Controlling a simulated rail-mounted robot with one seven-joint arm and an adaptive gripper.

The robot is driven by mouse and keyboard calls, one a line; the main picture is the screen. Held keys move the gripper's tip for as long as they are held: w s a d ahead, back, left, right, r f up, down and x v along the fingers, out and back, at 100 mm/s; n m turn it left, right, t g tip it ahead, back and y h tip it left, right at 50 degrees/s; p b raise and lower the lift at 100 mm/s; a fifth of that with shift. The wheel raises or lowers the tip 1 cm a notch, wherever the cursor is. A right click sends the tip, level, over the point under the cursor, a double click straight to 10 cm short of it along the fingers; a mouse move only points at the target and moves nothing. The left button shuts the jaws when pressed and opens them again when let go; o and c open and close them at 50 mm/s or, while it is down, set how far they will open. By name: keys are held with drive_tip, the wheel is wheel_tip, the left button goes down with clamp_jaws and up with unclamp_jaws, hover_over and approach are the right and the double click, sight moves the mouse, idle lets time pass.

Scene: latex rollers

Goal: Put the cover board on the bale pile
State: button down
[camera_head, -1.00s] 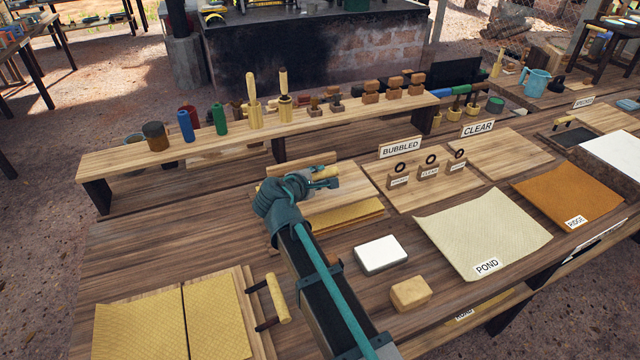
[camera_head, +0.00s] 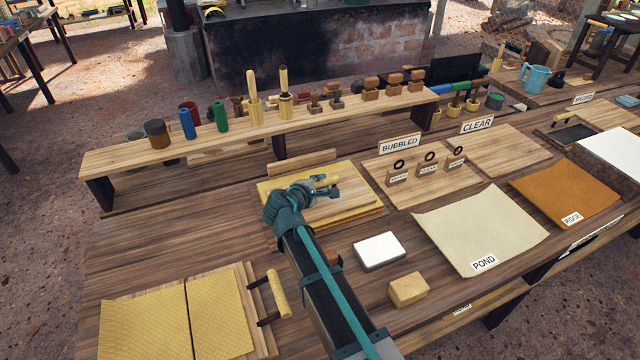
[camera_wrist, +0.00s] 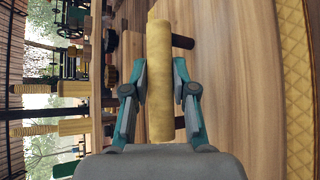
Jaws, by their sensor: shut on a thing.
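The cover board (camera_head: 352,203) is a light wooden board with a pale round handle (camera_wrist: 159,85) on dark posts. My gripper (camera_head: 325,187) is shut on this handle, with one finger on each side of it in the wrist view. The board is over the bale pile, a stack with yellow textured sheets (camera_head: 272,201) showing around the board's edges. In the wrist view the board (camera_wrist: 232,95) lies flat, with a yellow quilted sheet (camera_wrist: 298,85) beyond its right edge. I cannot tell whether the board touches the pile, as my arm hides part of it.
Front left, two yellow sheets (camera_head: 145,325) lie on a board with a handle (camera_head: 278,293). A white block (camera_head: 379,251) and a tan block (camera_head: 408,289) sit right of my arm. A raised shelf (camera_head: 340,115) with rollers and stamps stands behind. The BUBBLED board (camera_head: 480,185) is right of the pile.

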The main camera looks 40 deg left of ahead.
drive_tip(key=shift+f, duration=0.1)
drive_tip(key=c, duration=0.9)
unclamp_jaws()
drive_tip(key=shift+c, duration=0.2)
drive_tip(key=shift+s, duration=0.1)
drive_tip(key=b+v, duration=0.3)
drive_tip(key=v, duration=0.9)
